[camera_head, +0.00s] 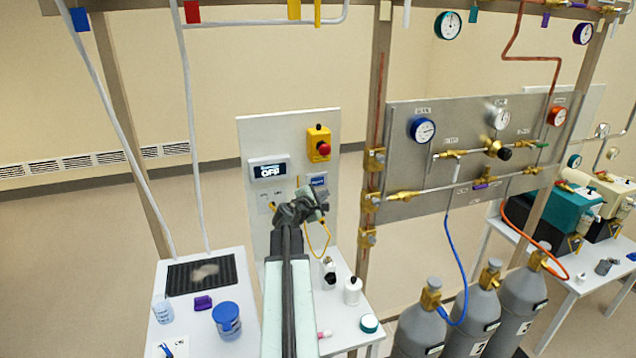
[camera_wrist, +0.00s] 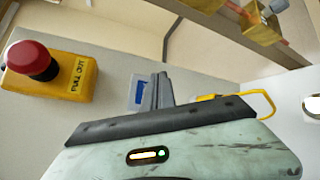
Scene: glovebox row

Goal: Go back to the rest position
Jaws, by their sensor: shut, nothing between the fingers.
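My gripper (camera_head: 311,203) is at the end of my arm, which reaches forward over the white bench to the white panel (camera_head: 243,140). In the wrist view my gripper (camera_wrist: 162,82) has its dark fingers together with nothing between them. The fingers point at the panel near a small blue label (camera_wrist: 138,92); I cannot tell if they touch it. The yellow box with a red push button (camera_head: 319,143) is above my gripper, and it also shows at the left of the wrist view (camera_wrist: 45,70). A display reading OFF (camera_head: 268,170) is to the left.
A metal post (camera_head: 374,130) and gauge panel (camera_head: 470,150) stand to the right. Grey cylinders (camera_head: 470,315) stand below the gauge panel. Open floor lies left.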

